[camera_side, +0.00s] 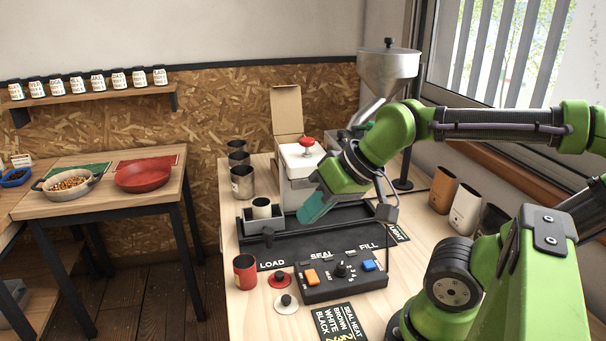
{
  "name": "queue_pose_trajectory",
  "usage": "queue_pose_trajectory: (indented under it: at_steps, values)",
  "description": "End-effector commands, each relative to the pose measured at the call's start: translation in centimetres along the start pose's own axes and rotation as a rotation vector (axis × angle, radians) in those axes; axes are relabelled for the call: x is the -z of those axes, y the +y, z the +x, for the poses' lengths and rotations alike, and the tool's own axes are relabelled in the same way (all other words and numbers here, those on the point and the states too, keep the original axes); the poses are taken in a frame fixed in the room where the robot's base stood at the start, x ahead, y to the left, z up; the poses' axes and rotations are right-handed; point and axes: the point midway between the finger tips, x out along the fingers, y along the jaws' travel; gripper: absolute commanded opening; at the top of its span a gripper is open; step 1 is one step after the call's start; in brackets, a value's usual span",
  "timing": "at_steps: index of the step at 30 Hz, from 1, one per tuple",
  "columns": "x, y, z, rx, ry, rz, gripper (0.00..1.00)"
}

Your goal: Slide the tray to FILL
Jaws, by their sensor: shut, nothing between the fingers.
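The tray (250,226) is a small dark carriage holding a pale cup (262,208). It sits at the left end of a long black rail (290,246), above the word LOAD. The word FILL (369,246) is printed towards the right end, with SEAL between them. My gripper (306,217) has teal fingers, shut and empty, pointing down and left. In the picture it is right of the tray, apart from it, in front of the white sealing machine (300,160). Whether the fingers touch the rail cannot be told.
A black control box (341,278) with orange and blue buttons stands in front of the rail. A red cup (245,271) and two knobbed lids are left of it. A metal hopper (388,68) rises behind my arm. Several canisters (466,208) stand at right.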

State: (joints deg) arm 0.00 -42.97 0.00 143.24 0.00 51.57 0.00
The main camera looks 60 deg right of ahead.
Motion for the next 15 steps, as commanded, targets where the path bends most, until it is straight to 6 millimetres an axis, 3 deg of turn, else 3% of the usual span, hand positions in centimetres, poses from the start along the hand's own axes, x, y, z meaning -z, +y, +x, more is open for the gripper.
queue_pose_trajectory:
  at_steps: [4,9,11,15]
  values:
    - [0.0,0.0,0.0,0.000,0.000,0.000,0.03]
    - [-0.1,0.3,1.1,-0.018,-0.047,0.013,0.29]
    - [0.7,0.5,1.8,-0.031,-0.074,0.026,0.38]
    - [4.2,1.0,3.7,-0.091,-0.162,0.125,0.57]
